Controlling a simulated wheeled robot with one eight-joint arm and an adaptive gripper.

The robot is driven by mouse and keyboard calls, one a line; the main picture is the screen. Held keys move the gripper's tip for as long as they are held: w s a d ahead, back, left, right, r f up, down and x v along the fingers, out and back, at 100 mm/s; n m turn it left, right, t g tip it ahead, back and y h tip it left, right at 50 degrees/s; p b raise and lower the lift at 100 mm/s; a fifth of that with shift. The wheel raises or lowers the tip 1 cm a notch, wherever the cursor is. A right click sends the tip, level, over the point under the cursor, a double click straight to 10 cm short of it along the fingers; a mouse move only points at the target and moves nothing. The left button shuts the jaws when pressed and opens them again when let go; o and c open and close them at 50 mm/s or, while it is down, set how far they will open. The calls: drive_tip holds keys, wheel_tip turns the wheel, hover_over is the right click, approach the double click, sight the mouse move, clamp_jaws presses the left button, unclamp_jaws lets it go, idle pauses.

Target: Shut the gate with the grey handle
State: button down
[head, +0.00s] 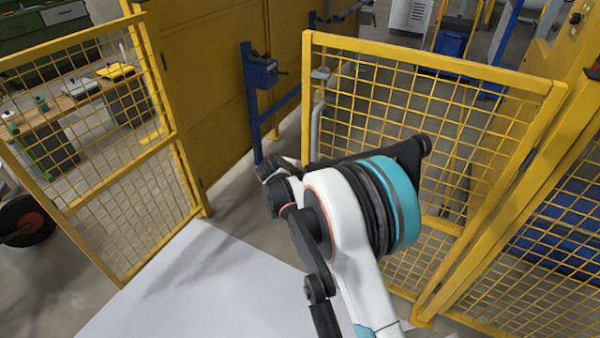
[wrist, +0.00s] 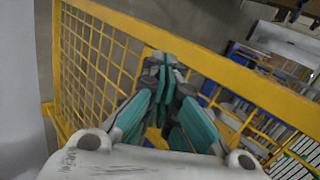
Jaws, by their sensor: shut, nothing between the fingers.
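The gate (head: 430,62) is a yellow frame with wire mesh, to the right of centre in the head view. A grey handle (head: 316,120) is at its left upright. That upright stands apart from the yellow post on the left, with a gap between, so the gate stands open. My arm hides the gate's lower left part. In the wrist view my gripper (wrist: 166,62) has its teal fingers together and empty, in front of yellow frame and mesh (wrist: 95,50). I cannot tell whether it touches them. The handle cannot be made out there. In the head view the fingertips are not clear.
A second yellow mesh panel (head: 98,150) stands at the left. A yellow wall panel (head: 225,75) and a blue post (head: 250,100) are behind the gap. A yellow mesh fence (head: 545,285) is at the right. Pale floor (head: 190,290) is clear at the front.

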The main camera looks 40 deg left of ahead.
drive_tip(key=p+v, duration=0.2)
drive_tip(key=v, duration=0.6)
drive_tip(key=shift+a+p, duration=0.2)
drive_tip(key=shift+p, duration=0.15)
